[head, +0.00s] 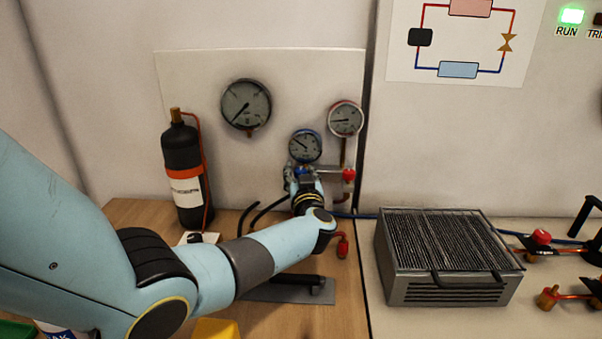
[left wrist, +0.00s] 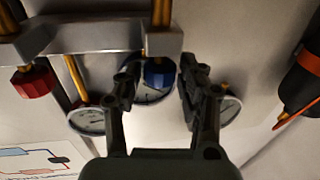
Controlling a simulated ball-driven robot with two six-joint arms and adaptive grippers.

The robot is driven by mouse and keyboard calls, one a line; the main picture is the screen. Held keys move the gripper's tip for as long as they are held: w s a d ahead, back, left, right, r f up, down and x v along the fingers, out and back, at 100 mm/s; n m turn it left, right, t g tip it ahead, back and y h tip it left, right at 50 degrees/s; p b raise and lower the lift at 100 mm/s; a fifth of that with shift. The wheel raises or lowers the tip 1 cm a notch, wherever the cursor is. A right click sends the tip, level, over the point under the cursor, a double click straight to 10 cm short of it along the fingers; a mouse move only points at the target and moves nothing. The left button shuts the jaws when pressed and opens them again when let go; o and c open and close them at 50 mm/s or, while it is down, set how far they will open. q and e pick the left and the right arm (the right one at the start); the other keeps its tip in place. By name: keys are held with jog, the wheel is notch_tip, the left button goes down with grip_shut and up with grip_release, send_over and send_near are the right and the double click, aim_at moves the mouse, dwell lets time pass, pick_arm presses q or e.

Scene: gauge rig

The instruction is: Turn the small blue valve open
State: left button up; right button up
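The small blue valve knob (left wrist: 159,73) sits under the metal manifold bar (left wrist: 90,42) in the left wrist view, which looks upside down. My left gripper (left wrist: 158,80) is open, with one black finger on each side of the knob. Gaps show between the fingers and the knob, and I cannot tell whether either finger touches it. In the head view my left gripper (head: 305,182) is at the manifold below the blue-rimmed gauge (head: 305,146), and it hides most of the knob. My right gripper is not in view.
A red knob (head: 348,174) sits right of my gripper; a red-rimmed gauge (head: 346,118) and a larger dark gauge (head: 246,104) are above. A black bottle (head: 182,160) stands at left. A finned metal box (head: 445,285) is on the right bench. A yellow block (head: 215,330) lies in front.

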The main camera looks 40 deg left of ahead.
pick_arm(q)
jog(key=shift+o, duration=0.9)
jog(key=v, duration=1.2)
